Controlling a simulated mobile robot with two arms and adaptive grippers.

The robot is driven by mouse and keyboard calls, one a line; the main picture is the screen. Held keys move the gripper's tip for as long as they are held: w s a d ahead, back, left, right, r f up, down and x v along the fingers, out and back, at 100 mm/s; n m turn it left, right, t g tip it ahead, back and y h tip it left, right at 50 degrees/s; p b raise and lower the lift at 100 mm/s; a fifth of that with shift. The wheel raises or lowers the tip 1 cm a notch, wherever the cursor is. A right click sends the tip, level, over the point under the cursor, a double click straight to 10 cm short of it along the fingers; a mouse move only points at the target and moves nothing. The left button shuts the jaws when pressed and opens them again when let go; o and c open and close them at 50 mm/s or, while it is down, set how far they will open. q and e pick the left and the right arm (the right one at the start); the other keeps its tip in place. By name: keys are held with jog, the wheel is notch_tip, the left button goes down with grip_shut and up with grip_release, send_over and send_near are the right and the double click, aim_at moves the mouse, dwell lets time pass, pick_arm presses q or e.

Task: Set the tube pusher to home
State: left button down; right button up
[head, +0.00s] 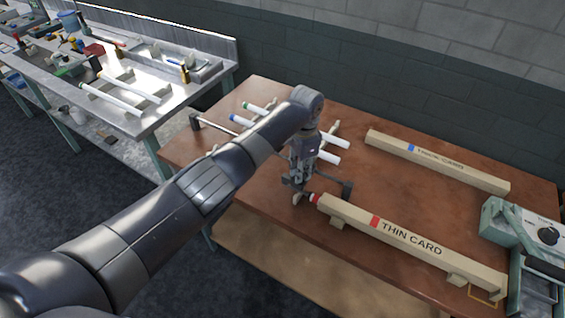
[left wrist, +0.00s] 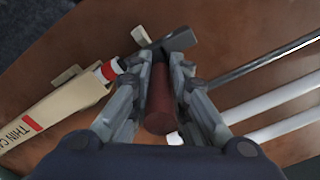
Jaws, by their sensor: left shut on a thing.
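My left gripper (head: 298,194) points down near the front table edge, at the left end of the THIN CARD rail (head: 405,236). In the left wrist view its fingers (left wrist: 160,95) are shut around a dark red-brown cylindrical handle (left wrist: 159,105), apparently the tube pusher's. A grey block (left wrist: 180,41) lies just beyond the handle, with a dark tip beside the red end (left wrist: 109,70) of the THIN CARD rail. A dark grey rod (left wrist: 262,66) runs off to the right there. How handle, block and rod join is hidden by the gripper.
White tubes (head: 328,156) lie on a rack behind my gripper. The THICK CARD rail (head: 437,162) with a blue mark lies at the back. A green-grey device (head: 535,232) stands at the right. A metal workbench (head: 165,110) with tools is at the left.

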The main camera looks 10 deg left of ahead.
pick_arm(q)
jog(key=d, duration=0.2)
jog(key=s+d, duration=0.1)
jog(key=shift+d+r, duration=0.2)
jog(key=shift+d, duration=0.15)
pick_arm(e)
jog(key=shift+s+d+r, duration=0.1)
jog(key=shift+d+r, duration=0.1)
jog(key=shift+d, duration=0.4)
jog(key=shift+s+d+r, duration=0.1)
jog(key=shift+d+r, duration=0.05)
jog(key=shift+d, duration=0.45)
pick_arm(q)
jog(key=c, duration=1.5)
grip_release()
jog(key=shift+c, duration=0.2)
jog(key=shift+o, duration=0.3)
jog(key=shift+s, duration=0.15)
notch_tip(320, 180, up, 12)
pick_arm(e)
jog(key=shift+a, duration=0.3)
